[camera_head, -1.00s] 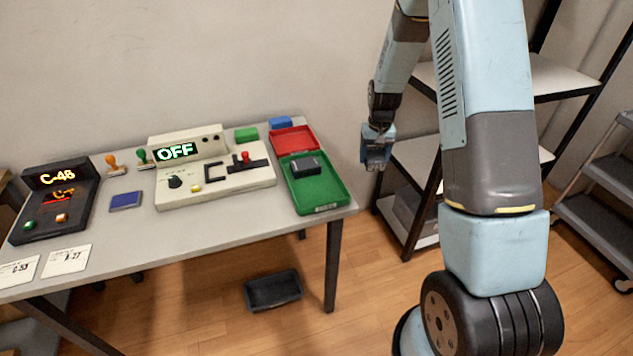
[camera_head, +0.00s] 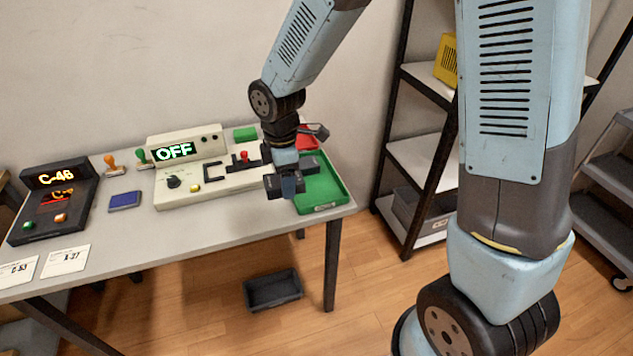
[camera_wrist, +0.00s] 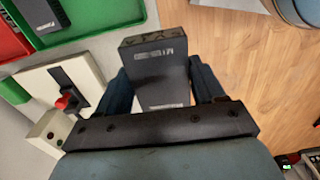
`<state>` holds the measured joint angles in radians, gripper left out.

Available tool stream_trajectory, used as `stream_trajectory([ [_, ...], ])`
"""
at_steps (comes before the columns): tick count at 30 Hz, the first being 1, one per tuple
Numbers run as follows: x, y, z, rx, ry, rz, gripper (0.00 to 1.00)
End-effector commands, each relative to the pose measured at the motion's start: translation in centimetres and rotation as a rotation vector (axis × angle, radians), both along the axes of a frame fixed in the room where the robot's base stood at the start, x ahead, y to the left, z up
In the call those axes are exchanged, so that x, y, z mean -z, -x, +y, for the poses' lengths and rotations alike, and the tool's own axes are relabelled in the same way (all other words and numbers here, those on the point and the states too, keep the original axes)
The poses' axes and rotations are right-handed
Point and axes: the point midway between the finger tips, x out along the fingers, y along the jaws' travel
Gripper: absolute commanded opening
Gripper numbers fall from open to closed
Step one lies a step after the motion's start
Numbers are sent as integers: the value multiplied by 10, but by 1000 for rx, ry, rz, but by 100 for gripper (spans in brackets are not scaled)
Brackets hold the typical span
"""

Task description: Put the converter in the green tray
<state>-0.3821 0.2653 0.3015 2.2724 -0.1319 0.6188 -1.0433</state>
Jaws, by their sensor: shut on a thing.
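My gripper (camera_head: 285,186) is over the right part of the table, at the left side of the green tray (camera_head: 332,191). In the wrist view its fingers (camera_wrist: 162,82) are shut on a dark grey box with light lettering on its end, which I take for the converter (camera_wrist: 155,62). The green tray also shows at the top left of the wrist view (camera_wrist: 100,15), off to the side of the held box. Another dark device (camera_wrist: 41,14) lies in that tray; in the head view my gripper and wrist partly hide it.
A red tray (camera_head: 308,132) adjoins the green one at the back. A cream console reading OFF (camera_head: 175,189) stands left of my gripper, with a red-knobbed lever. A black C-48 unit (camera_head: 50,205) is at far left. A dark bin (camera_head: 272,290) is on the floor.

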Motion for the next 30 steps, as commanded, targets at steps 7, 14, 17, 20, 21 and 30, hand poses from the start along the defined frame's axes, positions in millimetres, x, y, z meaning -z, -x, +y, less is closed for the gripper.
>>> stream_trajectory([
  [7,13,-20,-16,-29,2,1,22],
  [14,33,-58,-44,-25,2,0,22],
  [17,44,-72,-55,-27,3,2,22],
  [20,61,-83,-63,-26,4,2,22],
  [21,67,-87,-65,-27,4,2,22],
  [30,89,-103,-77,-26,2,-1,22],
])
